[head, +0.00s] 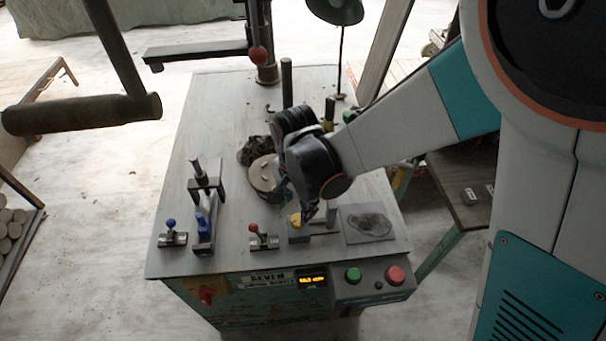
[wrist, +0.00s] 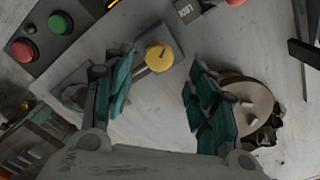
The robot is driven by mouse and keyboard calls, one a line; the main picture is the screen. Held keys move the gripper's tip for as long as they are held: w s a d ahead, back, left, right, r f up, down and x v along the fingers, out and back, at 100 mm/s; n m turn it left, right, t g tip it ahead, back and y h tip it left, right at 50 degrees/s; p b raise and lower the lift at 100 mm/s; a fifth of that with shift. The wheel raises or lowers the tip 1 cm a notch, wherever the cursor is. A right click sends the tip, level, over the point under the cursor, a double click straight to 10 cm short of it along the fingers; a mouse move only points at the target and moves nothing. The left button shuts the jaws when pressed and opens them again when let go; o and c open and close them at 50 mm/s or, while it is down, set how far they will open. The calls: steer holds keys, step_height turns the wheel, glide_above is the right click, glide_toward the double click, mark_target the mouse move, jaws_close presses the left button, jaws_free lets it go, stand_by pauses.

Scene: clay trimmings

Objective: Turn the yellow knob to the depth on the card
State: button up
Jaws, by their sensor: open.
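The yellow knob (head: 296,220) sits on a small grey block near the front of the workbench, right of a red-knobbed lever. In the wrist view, the yellow knob (wrist: 158,56) is round with a dark line across its face. My gripper (head: 292,203) is low over the bench just behind the knob and partly covers it. In the wrist view, my gripper (wrist: 160,78) is open, its teal-padded fingers apart and nothing between them, with the knob ahead of the gap. I cannot pick out the card for certain; a small dark plate (wrist: 187,10) has unclear pale marks.
A red-knobbed lever (head: 254,228) and a blue clamp (head: 204,222) stand left. A grey plate (head: 355,236) lies right. An orange display (head: 312,281), green button (head: 353,274) and red button (head: 395,275) are on the front edge.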

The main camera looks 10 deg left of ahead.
mark_target(297, 220)
step_height(297, 220, down, 6)
steer(key=b, duration=0.3)
steer(key=shift+r, duration=0.15)
steer(key=c, duration=1)
